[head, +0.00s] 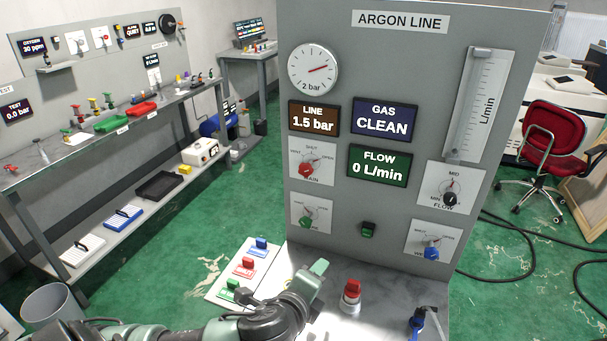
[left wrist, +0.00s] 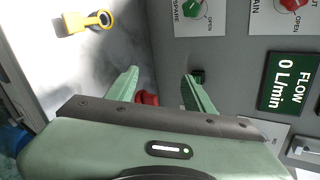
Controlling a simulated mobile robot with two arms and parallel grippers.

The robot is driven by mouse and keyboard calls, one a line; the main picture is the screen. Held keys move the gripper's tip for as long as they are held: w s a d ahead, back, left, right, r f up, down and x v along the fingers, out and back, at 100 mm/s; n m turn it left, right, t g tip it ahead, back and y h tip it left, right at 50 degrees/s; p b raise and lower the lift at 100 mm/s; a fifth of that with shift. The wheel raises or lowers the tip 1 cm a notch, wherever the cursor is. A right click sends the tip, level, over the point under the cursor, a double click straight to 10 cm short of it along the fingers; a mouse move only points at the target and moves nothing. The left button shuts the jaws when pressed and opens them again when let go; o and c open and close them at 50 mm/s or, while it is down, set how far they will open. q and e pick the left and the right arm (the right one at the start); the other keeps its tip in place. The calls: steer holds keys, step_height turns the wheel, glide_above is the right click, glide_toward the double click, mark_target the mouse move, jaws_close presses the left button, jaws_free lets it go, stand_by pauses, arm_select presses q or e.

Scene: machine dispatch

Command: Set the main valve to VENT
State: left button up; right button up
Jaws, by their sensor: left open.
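The main valve is a red knob (head: 310,167) on a white plate at the left of the grey ARGON LINE panel, with VENT at left, SHUT on top and OPEN at right. Its pointer is too small to read surely. In the left wrist view the red knob (left wrist: 291,3) is cut by the top edge. My left gripper (head: 318,268) is low in front of the panel, below the valve and apart from it. In the left wrist view its two green fingers (left wrist: 162,84) are spread and empty. My right gripper is not in view.
A green spare knob (head: 306,219) sits below the main valve; flow (head: 450,198) and blue (head: 431,253) knobs are at right. A red-topped fixture (head: 351,292) stands on the ledge near my left gripper. The LINE display (head: 313,117) reads 1.5 bar.

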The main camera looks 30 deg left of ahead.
arm_select(q)
steer(key=w+a+r+m+t, duration=0.4)
steer(key=a+r+m, duration=0.1)
steer(key=r+m, duration=0.25)
steer(key=m+t+y, duration=0.1)
steer(key=m+t, duration=0.1)
steer(key=m, duration=0.5)
glide_toward(304, 173)
steer(key=x, duration=0.2)
steer(key=p+x, duration=0.3)
steer(key=x, duration=0.4)
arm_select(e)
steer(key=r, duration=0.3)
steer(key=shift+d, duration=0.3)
arm_select(q)
steer(key=shift+n, duration=0.25)
jaws_close()
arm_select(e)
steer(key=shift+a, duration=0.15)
